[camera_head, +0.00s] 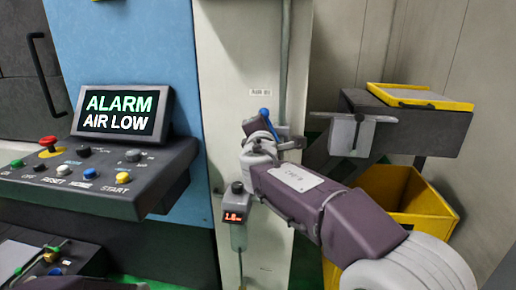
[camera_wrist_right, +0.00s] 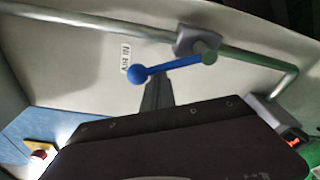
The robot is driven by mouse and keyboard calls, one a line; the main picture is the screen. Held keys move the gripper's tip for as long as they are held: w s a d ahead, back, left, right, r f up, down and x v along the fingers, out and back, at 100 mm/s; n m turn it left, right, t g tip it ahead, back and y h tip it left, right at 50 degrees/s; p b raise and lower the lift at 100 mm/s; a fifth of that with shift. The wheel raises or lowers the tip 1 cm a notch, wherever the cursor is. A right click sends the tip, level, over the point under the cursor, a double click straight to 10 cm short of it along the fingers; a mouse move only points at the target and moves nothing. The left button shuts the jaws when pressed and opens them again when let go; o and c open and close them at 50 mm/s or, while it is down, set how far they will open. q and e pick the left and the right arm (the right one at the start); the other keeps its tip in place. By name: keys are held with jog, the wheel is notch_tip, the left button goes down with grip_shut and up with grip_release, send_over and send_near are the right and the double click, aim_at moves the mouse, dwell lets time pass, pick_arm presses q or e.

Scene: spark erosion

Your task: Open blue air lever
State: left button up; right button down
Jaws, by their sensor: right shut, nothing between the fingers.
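The blue air lever (camera_wrist_right: 175,67) shows in the right wrist view, with a round knob at its left end. It runs right and slightly up to a grey valve (camera_wrist_right: 197,40) on the pipe, at a small angle to that pipe. My right gripper (camera_wrist_right: 157,82) is shut and empty, its dark fingertips just below the lever near the knob. I cannot tell whether they touch it. In the head view only a bit of the blue lever (camera_head: 265,113) shows beside my right gripper (camera_head: 256,123), which hides most of the valve.
A grey pipe (camera_head: 285,60) runs down the pale column. A small unit with a lit orange display (camera_head: 235,216) hangs below the gripper. A screen (camera_head: 123,112) reads "ALARM AIR LOW" above a button panel (camera_head: 125,205). A yellow bin (camera_head: 395,205) stands behind my right arm.

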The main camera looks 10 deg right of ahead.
jog(key=m+b, duration=0.1)
jog(key=d+m+b, duration=0.2)
jog(key=b, duration=0.1)
jog(key=shift+s+r+m, duration=0.3)
jog(key=shift+r, duration=0.1)
jog(key=shift+s+d+r+m+t+b, duration=0.1)
jog(key=shift+d+r+m+t+b, duration=0.2)
jog(key=shift+d+m+b, duration=0.4)
jog(key=shift+a+r, duration=0.1)
jog(key=shift+a, duration=0.05)
